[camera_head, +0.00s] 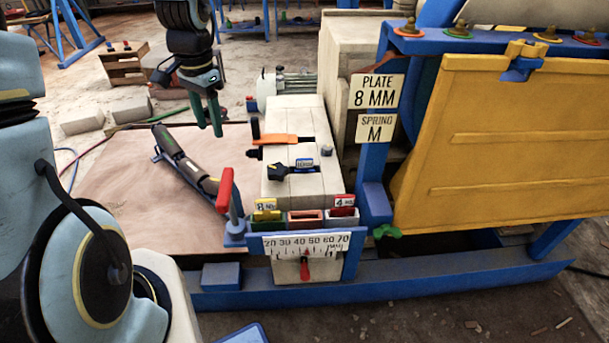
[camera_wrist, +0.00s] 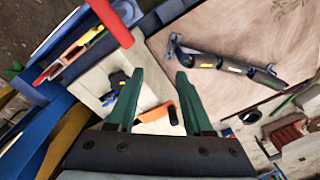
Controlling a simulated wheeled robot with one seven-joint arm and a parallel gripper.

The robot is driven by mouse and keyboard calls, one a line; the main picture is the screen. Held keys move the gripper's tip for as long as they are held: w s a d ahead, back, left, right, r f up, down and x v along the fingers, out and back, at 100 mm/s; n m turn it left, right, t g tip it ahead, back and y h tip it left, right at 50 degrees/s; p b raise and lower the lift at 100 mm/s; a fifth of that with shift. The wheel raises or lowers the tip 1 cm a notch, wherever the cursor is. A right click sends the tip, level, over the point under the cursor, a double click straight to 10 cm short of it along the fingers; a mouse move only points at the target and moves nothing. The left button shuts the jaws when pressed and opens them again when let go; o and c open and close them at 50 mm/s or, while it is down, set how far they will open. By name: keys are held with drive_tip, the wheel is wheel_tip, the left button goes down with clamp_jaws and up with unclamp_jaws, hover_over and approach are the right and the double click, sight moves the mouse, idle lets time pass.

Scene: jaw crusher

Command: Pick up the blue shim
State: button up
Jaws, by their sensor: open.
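My gripper (camera_head: 208,130) hangs with its green fingers pointing down, left of the pale block (camera_head: 291,187). The wrist view also shows my gripper (camera_wrist: 160,75), open, with nothing between its fingertips. A small blue piece (camera_head: 304,162) with markings lies on top of the pale block, beside a black knob (camera_head: 279,172). A blue piece (camera_wrist: 107,98) also shows beside the black knob in the wrist view, left of my fingers. I cannot tell whether this piece is the blue shim. No other clear blue shim shows.
Green (camera_head: 267,227), orange (camera_head: 305,217) and red (camera_head: 343,221) bins stand above the white scale (camera_head: 306,243). A red-handled lever (camera_head: 225,190) rises left of them. An orange clamp (camera_head: 280,139) lies on the block. A dark tool (camera_head: 186,160) rests on the wooden board (camera_head: 112,195).

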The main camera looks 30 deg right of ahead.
drive_tip(key=d+f+m, duration=0.4)
drive_tip(key=d+m, duration=0.2)
drive_tip(key=d, duration=0.6)
drive_tip(key=m, duration=0.5)
hover_over(305, 158)
drive_tip(key=shift+g, duration=0.3)
wheel_tip(305, 158, down, 7)
drive_tip(key=shift+f, duration=0.2)
drive_tip(key=shift+f+p, duration=0.9)
drive_tip(key=shift+f, duration=2.05)
drive_tip(key=shift+c, duration=0.3)
clamp_jaws()
drive_tip(key=shift+r, duration=0.1)
